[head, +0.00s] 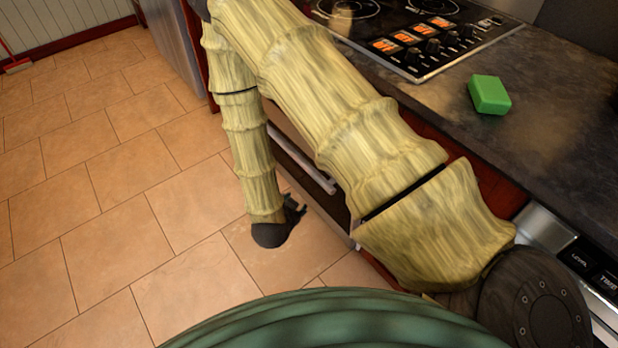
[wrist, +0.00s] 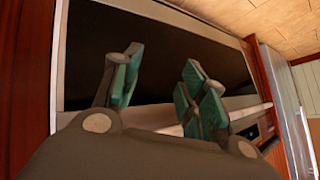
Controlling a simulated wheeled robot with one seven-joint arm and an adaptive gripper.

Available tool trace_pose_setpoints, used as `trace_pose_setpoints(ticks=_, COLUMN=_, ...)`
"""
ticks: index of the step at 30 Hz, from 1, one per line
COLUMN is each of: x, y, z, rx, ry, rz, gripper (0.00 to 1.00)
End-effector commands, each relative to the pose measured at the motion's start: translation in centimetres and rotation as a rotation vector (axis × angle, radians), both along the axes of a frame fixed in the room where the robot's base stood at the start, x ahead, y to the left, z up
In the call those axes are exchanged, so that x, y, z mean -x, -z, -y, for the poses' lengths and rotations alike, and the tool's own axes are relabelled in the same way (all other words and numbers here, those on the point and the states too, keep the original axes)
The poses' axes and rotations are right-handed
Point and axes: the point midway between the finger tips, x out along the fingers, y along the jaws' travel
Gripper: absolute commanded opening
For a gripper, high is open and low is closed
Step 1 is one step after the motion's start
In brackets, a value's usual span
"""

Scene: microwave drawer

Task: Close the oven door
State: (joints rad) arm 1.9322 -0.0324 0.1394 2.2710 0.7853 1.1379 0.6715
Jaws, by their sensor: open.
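The oven (head: 318,198) is built in under the counter, partly hidden behind my arm in the head view. Its pale bar handle (head: 305,167) runs along the front. In the wrist view the oven's dark glass panel with a pale frame (wrist: 160,55) lies beyond my fingers. I cannot tell how far the door stands open. My gripper (head: 294,208) hangs low, beside the oven front and above the floor. In the wrist view my gripper (wrist: 163,85) is open, its teal pads apart with nothing between them. Whether it touches the door is not clear.
A dark countertop (head: 540,135) with a cooktop (head: 415,35) and a green block (head: 489,94) is above the oven. A control panel (head: 590,265) shows at lower right. The tiled floor (head: 120,200) at left is clear.

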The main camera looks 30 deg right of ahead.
Motion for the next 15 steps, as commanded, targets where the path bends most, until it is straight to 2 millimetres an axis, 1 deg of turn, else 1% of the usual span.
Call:
trace_pose_setpoints(ticks=1, x=-1.5, y=0.7, z=0.2, rx=0.004, ry=0.081, rz=0.086, gripper=0.42)
trace_pose_setpoints(ticks=3, x=-3.1, y=0.0, z=0.7, rx=0.012, ry=0.208, rz=0.211, gripper=0.42)
trace_pose_setpoints(ticks=6, x=-4.7, y=-1.2, z=1.1, rx=0.021, ry=0.379, rz=0.392, gripper=0.42)
trace_pose_setpoints(ticks=10, x=-5.9, y=-3.0, z=1.2, rx=0.035, ry=0.59, rz=0.627, gripper=0.42)
trace_pose_setpoints(ticks=15, x=-5.9, y=-5.1, z=0.5, rx=0.059, ry=0.83, rz=0.914, gripper=0.42)
